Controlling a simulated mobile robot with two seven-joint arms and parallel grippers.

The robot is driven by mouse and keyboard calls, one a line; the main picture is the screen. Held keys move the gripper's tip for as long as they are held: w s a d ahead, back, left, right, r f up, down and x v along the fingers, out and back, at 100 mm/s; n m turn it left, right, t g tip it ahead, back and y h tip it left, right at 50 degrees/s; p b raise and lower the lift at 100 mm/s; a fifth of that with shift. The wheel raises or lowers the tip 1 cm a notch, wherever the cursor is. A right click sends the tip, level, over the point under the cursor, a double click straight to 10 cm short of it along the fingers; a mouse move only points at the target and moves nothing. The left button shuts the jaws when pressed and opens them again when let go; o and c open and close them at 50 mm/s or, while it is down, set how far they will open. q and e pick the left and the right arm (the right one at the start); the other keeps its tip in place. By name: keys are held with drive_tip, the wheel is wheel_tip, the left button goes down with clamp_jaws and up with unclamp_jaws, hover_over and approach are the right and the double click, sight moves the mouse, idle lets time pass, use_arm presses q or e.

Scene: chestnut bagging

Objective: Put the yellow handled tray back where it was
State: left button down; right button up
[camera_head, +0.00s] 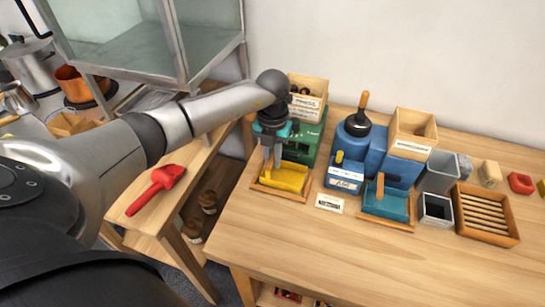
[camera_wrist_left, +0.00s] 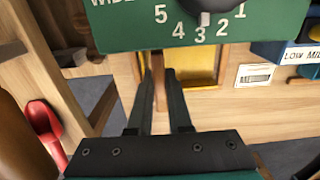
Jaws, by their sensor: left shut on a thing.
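The yellow handled tray (camera_head: 284,178) sits in a wooden frame at the foot of the green machine (camera_head: 303,146), near the table's left edge. My left gripper (camera_head: 273,163) reaches down over the tray and is shut on its upright wooden handle. In the left wrist view the wooden handle (camera_wrist_left: 159,88) stands between the two dark fingers (camera_wrist_left: 159,100), and part of the yellow tray (camera_wrist_left: 197,68) shows behind it. The green machine (camera_wrist_left: 180,22) with its numbers fills the top there. My right gripper is in neither view.
A blue machine (camera_head: 369,150) with a teal handled tray (camera_head: 386,205) stands to the right. A small label card (camera_head: 330,203) lies between. Grey bins and a slatted wooden tray (camera_head: 486,214) are farther right. A red scoop (camera_head: 157,187) lies on the lower left table. The table front is clear.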

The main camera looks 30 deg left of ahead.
use_arm(q)
drive_tip(key=c, duration=0.8)
unclamp_jaws()
drive_tip(key=shift+c, duration=0.2)
wheel_tip(320, 180, up, 12)
drive_tip(key=p, duration=0.1)
drive_tip(key=shift+r, duration=0.2)
